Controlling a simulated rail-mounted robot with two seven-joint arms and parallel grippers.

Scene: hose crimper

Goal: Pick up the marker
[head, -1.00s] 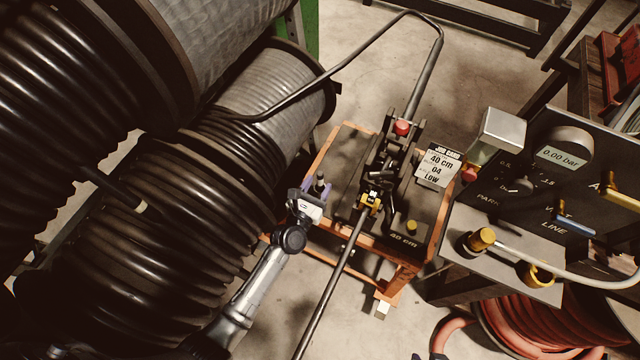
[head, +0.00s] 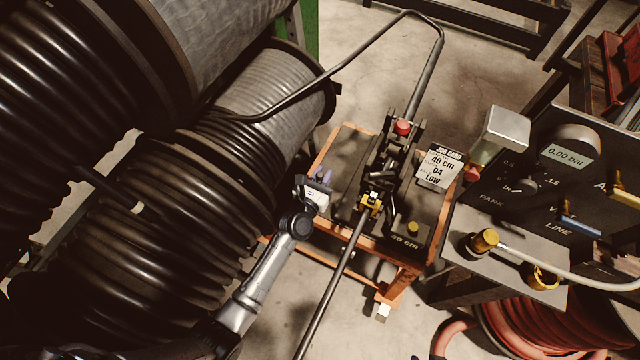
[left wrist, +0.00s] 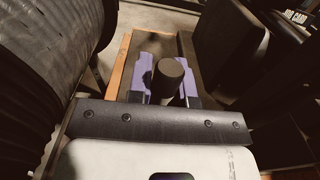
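The marker is the dark upright cylinder (left wrist: 171,74) in the left wrist view, at the near left part of the crimper bench. My left gripper (head: 321,175) is over that spot in the head view, its two purple fingers apart. In the left wrist view the fingers (left wrist: 167,82) stand on either side of the marker's top. They look open, with no clear grip on it. The marker's lower part is hidden behind my gripper. At the bottom edge of the head view a small dark and purple bit, likely my right gripper (head: 427,357), barely shows.
The orange-framed bench (head: 385,251) carries the crimper (head: 375,180) and a job card (head: 438,167) reading 40 cm, 04, Low. Large black hose reels (head: 190,200) stand close on the left. A control panel (head: 540,175) reading 0.00 bar is on the right.

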